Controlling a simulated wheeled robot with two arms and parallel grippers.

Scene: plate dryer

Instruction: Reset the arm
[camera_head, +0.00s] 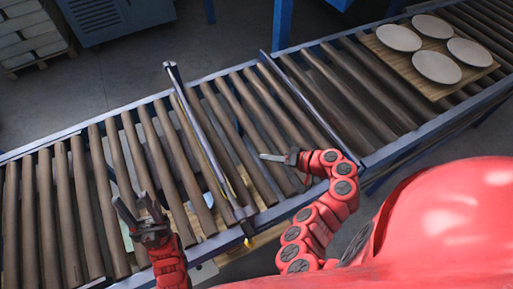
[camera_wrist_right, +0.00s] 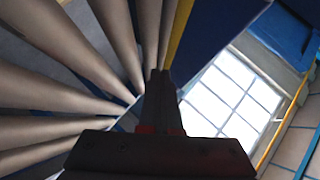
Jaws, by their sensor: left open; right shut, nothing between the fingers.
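My left gripper (camera_head: 130,198) is at the lower left in the head view, above the conveyor rollers. Its fingers are apart with nothing between them. My right gripper (camera_head: 266,157) is near the middle of the head view, over the rollers and pointing left. Its fingers are closed together and empty. The closed fingers also show in the right wrist view (camera_wrist_right: 159,76). My red right arm (camera_head: 320,212) is bent and curves up from the lower middle of the head view.
A roller conveyor (camera_head: 71,205) runs across the view. A raised metal bar (camera_head: 203,140) crosses it between my grippers. Several pale plates (camera_head: 398,38) lie on a wooden board (camera_head: 388,59) at the upper right. A pallet stack (camera_head: 30,38) and a blue cabinet (camera_head: 115,15) stand behind.

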